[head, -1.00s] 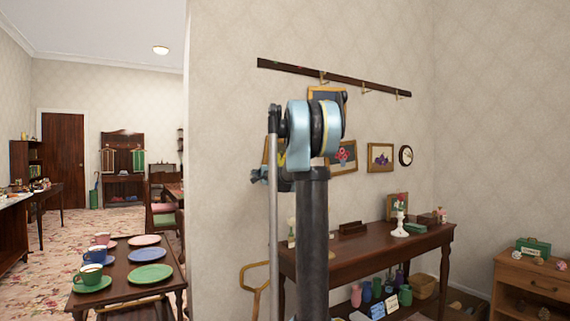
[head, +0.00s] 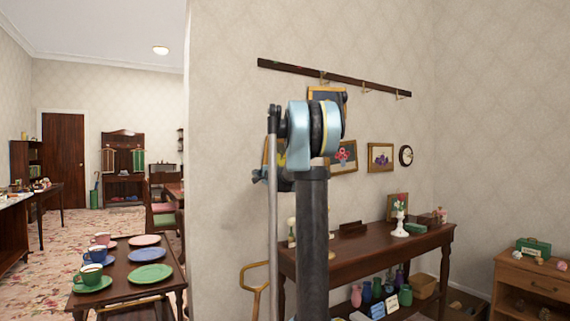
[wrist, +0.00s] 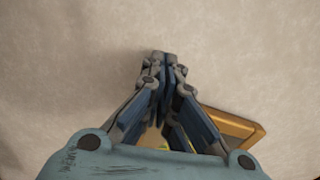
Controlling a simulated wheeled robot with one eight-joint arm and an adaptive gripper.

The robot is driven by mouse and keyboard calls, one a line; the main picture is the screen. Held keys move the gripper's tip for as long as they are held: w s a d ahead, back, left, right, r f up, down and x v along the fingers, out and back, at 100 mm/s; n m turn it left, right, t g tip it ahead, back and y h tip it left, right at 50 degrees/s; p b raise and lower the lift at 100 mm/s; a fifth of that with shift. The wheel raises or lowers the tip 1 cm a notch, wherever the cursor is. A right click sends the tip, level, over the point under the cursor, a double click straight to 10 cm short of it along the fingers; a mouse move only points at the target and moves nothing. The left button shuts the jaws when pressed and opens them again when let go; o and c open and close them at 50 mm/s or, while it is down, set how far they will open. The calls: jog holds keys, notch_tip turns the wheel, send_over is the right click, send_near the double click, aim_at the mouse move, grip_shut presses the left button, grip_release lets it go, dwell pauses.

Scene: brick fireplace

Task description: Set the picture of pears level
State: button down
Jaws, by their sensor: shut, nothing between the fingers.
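In the wrist view my gripper (wrist: 165,57) is shut and empty, its fingertips close together in front of the pale wall. A gold-framed picture (wrist: 238,126) hangs tilted at the lower right, mostly hidden behind my fingers and wrist. A bit of yellow shows low between the fingers, too little to identify. I cannot make out pears in any picture.
A dark hook rail (head: 335,78) runs above. A wooden console table (head: 370,246) with ornaments stands below, and vases stand under it.

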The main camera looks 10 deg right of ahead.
jog(key=shift+w+d, duration=0.2)
jog(key=shift+d, duration=0.45)
jog(key=shift+w+d, duration=0.2)
jog(key=shift+d, duration=0.4)
dwell(1.5)
jog(key=shift+a, duration=0.25)
jog(key=a+v, duration=0.1)
jog(key=v, duration=0.7)
jog(key=shift+s+a, duration=0.2)
jog(key=shift+s, duration=0.1)
dwell(0.7)
dwell(0.4)
